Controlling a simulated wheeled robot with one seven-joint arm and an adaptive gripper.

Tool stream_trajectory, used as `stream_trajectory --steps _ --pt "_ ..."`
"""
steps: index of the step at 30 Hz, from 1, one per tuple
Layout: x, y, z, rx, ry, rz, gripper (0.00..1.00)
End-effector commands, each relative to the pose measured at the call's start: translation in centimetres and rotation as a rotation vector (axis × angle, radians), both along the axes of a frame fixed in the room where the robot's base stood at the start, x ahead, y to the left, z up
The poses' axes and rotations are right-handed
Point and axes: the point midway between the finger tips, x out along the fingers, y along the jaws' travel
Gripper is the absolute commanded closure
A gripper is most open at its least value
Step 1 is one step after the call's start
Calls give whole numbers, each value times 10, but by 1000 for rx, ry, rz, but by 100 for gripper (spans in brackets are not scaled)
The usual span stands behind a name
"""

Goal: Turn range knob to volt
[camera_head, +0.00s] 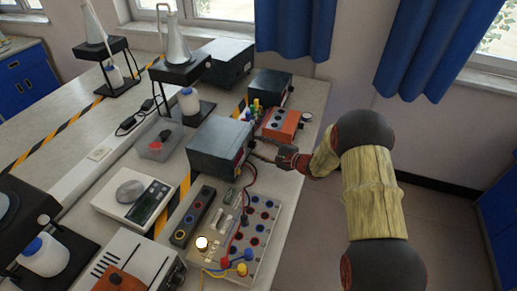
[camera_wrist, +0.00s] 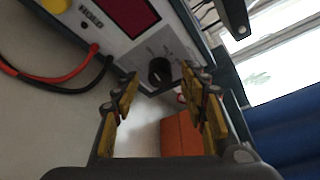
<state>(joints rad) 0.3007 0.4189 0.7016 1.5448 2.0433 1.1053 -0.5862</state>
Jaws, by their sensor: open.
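The meter is a dark box (camera_head: 219,146) on the bench in the head view. Its front panel faces right, toward my gripper (camera_head: 284,157). In the wrist view the light panel (camera_wrist: 115,47) has a dark red display (camera_wrist: 128,14) and a round black knob (camera_wrist: 160,70) at its lower edge. My gripper (camera_wrist: 162,82) is open, with yellow-padded fingers on either side of the knob in the picture. I cannot tell whether they touch it. The knob's markings are too small to read, and the knob is not distinct in the head view.
Red and black leads (camera_wrist: 70,75) leave the meter's panel at left. An orange box (camera_head: 281,124) stands behind my gripper, and a terminal board (camera_head: 225,232) with wires lies in front. A digital scale (camera_head: 134,200) is left. The floor right of the bench is clear.

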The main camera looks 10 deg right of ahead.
Motion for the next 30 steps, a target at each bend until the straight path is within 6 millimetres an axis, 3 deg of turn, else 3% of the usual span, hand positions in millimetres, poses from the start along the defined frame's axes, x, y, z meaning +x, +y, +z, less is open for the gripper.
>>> stream_trajectory --steps 10,30 --pt "3 2 0 0 0 -1 58" --pt "2 2 -1 0 1 -1 96"
